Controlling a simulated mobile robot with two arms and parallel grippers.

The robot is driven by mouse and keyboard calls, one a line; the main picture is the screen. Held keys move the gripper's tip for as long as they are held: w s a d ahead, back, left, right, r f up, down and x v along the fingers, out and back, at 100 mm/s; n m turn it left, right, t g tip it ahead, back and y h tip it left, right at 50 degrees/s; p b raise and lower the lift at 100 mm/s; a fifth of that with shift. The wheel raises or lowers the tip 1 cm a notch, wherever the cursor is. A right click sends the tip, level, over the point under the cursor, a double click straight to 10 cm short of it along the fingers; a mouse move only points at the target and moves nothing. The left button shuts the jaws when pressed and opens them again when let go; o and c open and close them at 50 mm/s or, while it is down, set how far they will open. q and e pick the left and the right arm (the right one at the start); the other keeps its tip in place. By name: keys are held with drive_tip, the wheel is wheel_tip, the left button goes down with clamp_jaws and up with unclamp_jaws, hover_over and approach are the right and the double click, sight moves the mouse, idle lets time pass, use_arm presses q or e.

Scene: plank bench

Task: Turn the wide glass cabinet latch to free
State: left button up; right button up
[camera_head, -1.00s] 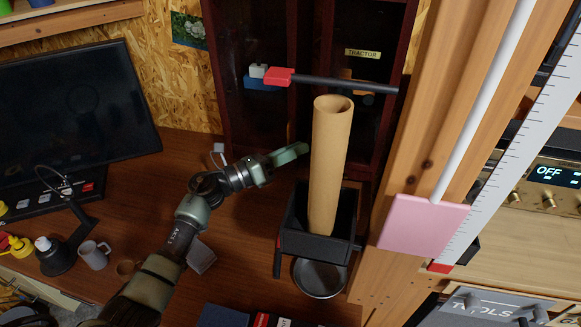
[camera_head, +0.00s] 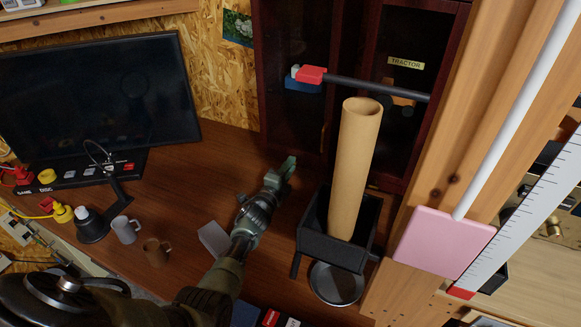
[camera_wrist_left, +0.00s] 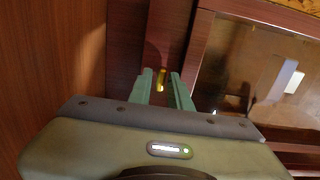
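The cabinet (camera_head: 345,60) is dark red wood with glass doors and stands at the back of the bench. In the left wrist view, a small brass latch (camera_wrist_left: 161,80) sits on its upright wooden frame beside a glass pane (camera_wrist_left: 255,75). My left gripper (camera_head: 290,164) points toward the lower front of the cabinet, left of a cardboard tube. In the left wrist view its two green fingers (camera_wrist_left: 163,78) are apart, with the latch showing between their tips. I cannot tell whether they touch it. My right gripper is out of view.
The tall cardboard tube (camera_head: 357,165) stands in a black bin (camera_head: 325,246) right of my gripper. A dark bar with a red end (camera_head: 370,86) crosses before the cabinet. A wooden post (camera_head: 470,130) is at right. Mugs (camera_head: 126,230) and a monitor (camera_head: 95,95) are at left.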

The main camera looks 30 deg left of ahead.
use_arm(q)
drive_tip(key=shift+w, duration=0.3)
clamp_jaws()
drive_tip(key=shift+n, duration=0.4)
drive_tip(key=shift+n+b, duration=0.45)
drive_tip(key=shift+n, duration=8.15)
